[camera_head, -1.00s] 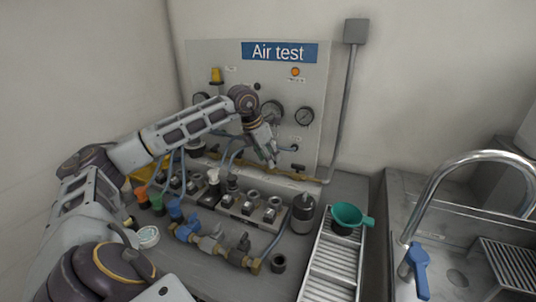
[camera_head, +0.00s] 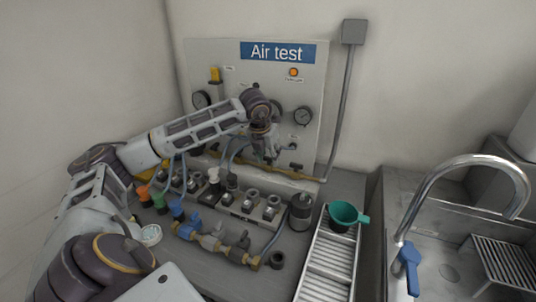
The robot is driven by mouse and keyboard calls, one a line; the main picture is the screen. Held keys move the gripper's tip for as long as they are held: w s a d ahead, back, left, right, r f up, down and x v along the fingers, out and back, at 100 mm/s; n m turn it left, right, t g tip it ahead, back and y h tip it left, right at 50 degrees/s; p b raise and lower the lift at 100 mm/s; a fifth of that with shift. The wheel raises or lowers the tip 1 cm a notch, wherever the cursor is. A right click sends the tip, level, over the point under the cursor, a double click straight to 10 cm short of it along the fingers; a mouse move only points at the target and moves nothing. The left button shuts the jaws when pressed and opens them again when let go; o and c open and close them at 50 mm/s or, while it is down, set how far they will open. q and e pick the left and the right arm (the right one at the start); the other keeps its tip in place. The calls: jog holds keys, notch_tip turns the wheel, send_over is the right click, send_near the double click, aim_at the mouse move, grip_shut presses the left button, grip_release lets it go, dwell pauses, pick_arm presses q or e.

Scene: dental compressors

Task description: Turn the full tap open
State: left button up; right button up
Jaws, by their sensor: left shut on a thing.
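My left gripper (camera_head: 268,152) is at the lower middle of the Air test panel (camera_head: 228,60), just above the yellow pipe (camera_head: 285,176). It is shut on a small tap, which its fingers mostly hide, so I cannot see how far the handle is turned. A small valve (camera_head: 292,147) sticks out of the panel just right of the gripper. A dark tap handle (camera_head: 296,167) sits on the yellow pipe below it. The labels are too small to read. My right gripper is not in view.
Round gauges (camera_head: 303,116) and an orange lamp (camera_head: 293,72) are on the panel. Below stand a row of metal fittings (camera_head: 250,201) and a blue-handled valve assembly (camera_head: 212,240). A green cup (camera_head: 345,213) is over a slatted tray (camera_head: 327,268); a sink tap (camera_head: 408,262) is right.

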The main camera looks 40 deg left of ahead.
pick_arm(q)
jog(key=shift+r, duration=0.1)
dwell(0.4)
jog(key=o, duration=1)
jog(key=shift+v, duration=5.95)
jog(key=shift+d, duration=0.1)
